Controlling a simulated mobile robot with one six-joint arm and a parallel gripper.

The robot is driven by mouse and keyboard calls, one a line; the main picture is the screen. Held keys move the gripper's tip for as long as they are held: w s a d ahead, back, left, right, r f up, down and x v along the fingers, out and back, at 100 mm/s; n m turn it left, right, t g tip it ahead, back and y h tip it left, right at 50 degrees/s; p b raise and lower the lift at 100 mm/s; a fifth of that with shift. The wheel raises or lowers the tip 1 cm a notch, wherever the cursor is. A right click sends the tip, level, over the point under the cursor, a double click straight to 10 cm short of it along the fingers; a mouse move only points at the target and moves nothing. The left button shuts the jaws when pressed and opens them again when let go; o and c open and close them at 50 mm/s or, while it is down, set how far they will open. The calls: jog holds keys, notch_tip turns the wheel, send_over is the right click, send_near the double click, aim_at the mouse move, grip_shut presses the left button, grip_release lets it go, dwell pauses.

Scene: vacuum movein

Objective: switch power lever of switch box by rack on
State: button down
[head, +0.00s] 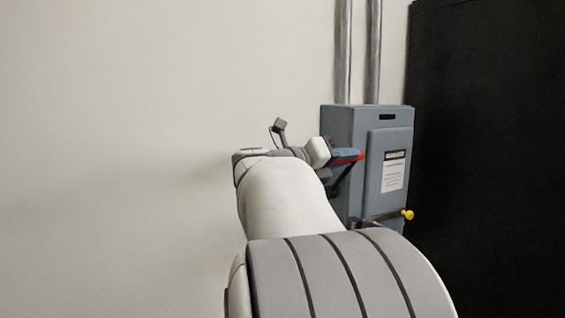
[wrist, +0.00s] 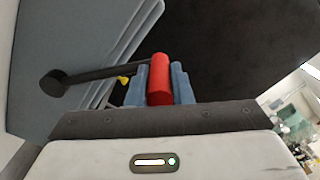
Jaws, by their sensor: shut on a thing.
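The grey switch box (head: 366,160) is fixed to the wall in the head view, with a labelled front panel. Its side fills the left of the wrist view (wrist: 75,50). The power lever has a dark arm (wrist: 105,70) running from a round pivot on the box side to a red handle (wrist: 160,78). In the head view, a bit of the red handle (head: 349,159) shows at my gripper. My gripper (wrist: 159,85) is shut on the red handle, with a blue finger on each side. My arm hides part of the box's lower left in the head view.
A tall black rack (head: 485,150) stands close to the right of the box. Two grey conduits (head: 343,50) rise from the box top. A yellow knob (head: 407,214) sticks out low at the box front. The wall at left is bare.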

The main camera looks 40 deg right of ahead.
jog(key=shift+r, duration=0.35)
jog(key=c, duration=1.7)
grip_release()
jog(key=o, duration=0.4)
jog(key=shift+f, duration=0.1)
jog(key=shift+f, duration=0.1)
jog(key=shift+w+a+f, duration=0.1)
jog(key=shift+w+a, duration=0.1)
jog(key=shift+a, duration=0.2)
jog(key=b+v, duration=0.2)
jog(key=v, duration=0.5)
